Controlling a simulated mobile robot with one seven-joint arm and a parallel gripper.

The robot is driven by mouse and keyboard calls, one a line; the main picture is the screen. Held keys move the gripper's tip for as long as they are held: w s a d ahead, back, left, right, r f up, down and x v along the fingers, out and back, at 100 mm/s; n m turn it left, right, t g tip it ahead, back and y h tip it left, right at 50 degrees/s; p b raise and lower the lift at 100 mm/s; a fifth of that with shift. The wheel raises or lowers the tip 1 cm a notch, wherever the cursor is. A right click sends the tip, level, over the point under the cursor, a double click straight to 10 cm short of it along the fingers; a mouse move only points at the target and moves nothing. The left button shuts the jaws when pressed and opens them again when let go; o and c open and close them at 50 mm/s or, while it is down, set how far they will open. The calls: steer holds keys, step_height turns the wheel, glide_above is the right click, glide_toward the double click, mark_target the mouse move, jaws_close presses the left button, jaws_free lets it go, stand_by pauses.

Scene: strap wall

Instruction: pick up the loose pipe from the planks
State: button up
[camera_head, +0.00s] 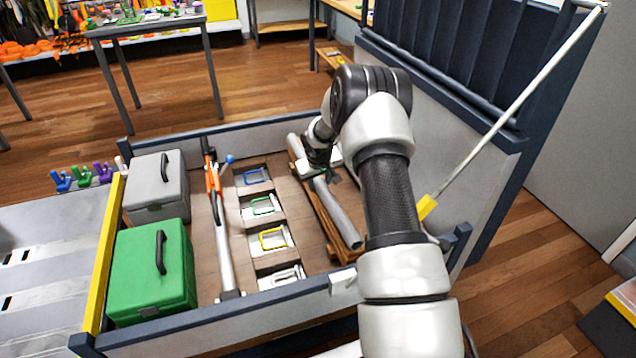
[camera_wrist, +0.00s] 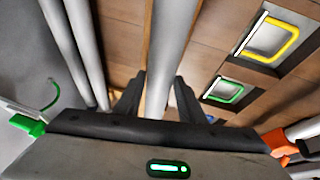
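The loose grey pipe (camera_head: 337,214) lies lengthwise on the brown wooden planks (camera_head: 350,249) inside the walled bed. My gripper (camera_head: 326,172) is low over the pipe's middle part and partly hides it. In the wrist view the pipe (camera_wrist: 172,45) runs down between the two dark fingers of my gripper (camera_wrist: 160,97). The fingers stand apart, one on each side of the pipe, and a narrow gap shows on the right side. I cannot tell how deep the pipe sits between them.
A green case (camera_head: 138,285) and a grey case (camera_head: 143,180) stand at the bed's left. The bed's grey wall (camera_head: 455,180) rises on the right.

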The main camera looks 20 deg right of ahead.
steer(key=c, duration=0.7)
steer(key=shift+r, duration=0.15)
